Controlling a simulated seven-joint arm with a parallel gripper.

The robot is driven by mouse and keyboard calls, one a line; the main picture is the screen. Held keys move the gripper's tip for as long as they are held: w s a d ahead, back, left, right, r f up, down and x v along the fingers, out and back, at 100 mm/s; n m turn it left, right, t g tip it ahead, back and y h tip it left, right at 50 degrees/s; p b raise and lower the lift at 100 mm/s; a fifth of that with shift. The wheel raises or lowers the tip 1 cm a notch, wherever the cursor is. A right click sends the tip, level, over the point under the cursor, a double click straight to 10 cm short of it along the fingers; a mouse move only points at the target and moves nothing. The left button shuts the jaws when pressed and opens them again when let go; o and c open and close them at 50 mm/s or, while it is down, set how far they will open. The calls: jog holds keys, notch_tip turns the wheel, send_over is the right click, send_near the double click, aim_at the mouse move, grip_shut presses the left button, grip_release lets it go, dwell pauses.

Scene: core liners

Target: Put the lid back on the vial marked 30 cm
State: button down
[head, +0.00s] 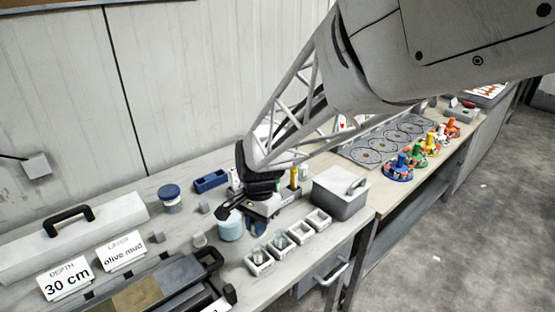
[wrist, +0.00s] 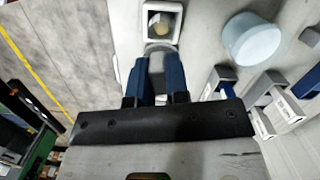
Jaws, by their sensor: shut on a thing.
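My gripper (wrist: 157,62) points its two blue fingers toward a white square holder (wrist: 160,8). It is shut on a small grey rounded piece, apparently the lid (wrist: 158,47), mostly hidden between the fingers. A small vial with a beige round top face (wrist: 159,25) stands in that holder, just beyond the fingertips. In the head view my gripper (head: 256,229) is low over the bench, behind a row of white holders (head: 280,243). The card reading "DEPTH 30 cm" (head: 67,278) stands at the front left. Any mark on the vial is unreadable.
A light blue tub (head: 230,226) stands close to my gripper; it also shows in the wrist view (wrist: 252,38). A grey lidded box (head: 341,192) is to the right. A dark-blue-lidded jar (head: 170,198) and blue tray (head: 211,181) are behind. A core box (head: 150,290) lies in front.

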jog(key=shift+f, duration=2.5)
jog(key=shift+f, duration=0.2)
dwell(1.0)
jog(key=c, duration=0.5)
grip_release()
jog(key=shift+c, duration=0.2)
jog(key=shift+r, duration=3.45)
grip_shut()
